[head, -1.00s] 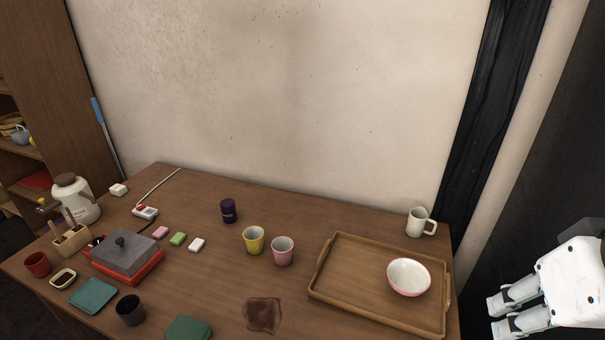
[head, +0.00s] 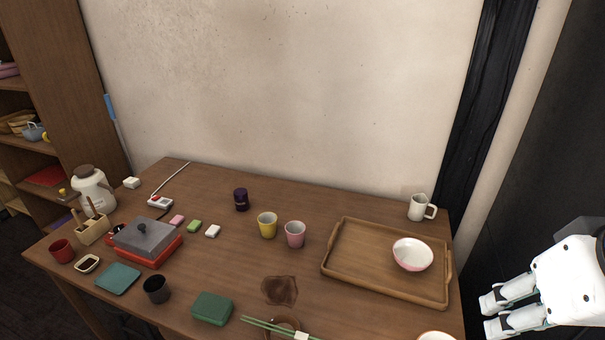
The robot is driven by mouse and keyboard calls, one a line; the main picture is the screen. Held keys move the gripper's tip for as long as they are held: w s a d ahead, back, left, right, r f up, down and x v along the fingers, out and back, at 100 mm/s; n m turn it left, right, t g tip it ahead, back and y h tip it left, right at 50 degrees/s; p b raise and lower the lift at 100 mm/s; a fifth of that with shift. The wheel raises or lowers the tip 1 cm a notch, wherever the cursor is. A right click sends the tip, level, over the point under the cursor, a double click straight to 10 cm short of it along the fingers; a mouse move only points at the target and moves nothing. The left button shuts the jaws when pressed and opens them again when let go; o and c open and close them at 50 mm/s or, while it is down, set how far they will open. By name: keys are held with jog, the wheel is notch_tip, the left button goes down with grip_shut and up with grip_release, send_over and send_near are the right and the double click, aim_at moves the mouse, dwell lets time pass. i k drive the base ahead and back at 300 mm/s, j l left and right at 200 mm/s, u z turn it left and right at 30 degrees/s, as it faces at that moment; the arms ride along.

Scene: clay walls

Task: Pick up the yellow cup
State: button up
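The yellow cup (head: 267,226) stands upright on the wooden table (head: 215,270), near the middle. A pink cup (head: 295,234) stands close to its right. My gripper (head: 484,316) is at the lower right, beyond the table's right edge and well away from the yellow cup. Its two fingers are apart with a gap between them, and nothing shows in it.
Right of the cups is a wooden tray (head: 334,275) holding a bowl (head: 412,255); a white mug (head: 421,208) stands behind it. A dark canister (head: 241,199) is behind left. A red stove (head: 145,243), green box (head: 212,309) and chopsticks (head: 262,326) are nearer.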

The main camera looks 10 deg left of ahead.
aim_at(267, 221)
jog(key=k+j+z, duration=0.15)
jog(key=k+j, duration=0.25)
jog(key=j, duration=0.25)
jog(key=k+j+z, duration=0.2)
jog(key=k+j, duration=0.25)
jog(key=j, duration=0.2)
jog(key=j+z, duration=0.15)
jog(key=j, duration=0.6)
jog(key=j+z, duration=0.15)
jog(key=j, duration=0.6)
jog(key=k+j+z, duration=0.15)
jog(key=j, duration=0.6)
jog(key=i+j, duration=0.1)
jog(key=j, duration=0.2)
jog(key=i+j+z, duration=0.1)
jog(key=j, duration=0.25)
jog(key=i+j, duration=0.15)
jog(key=j, duration=0.15)
jog(key=i+j, duration=0.1)
jog(key=j, duration=0.25)
jog(key=l+z, duration=0.05)
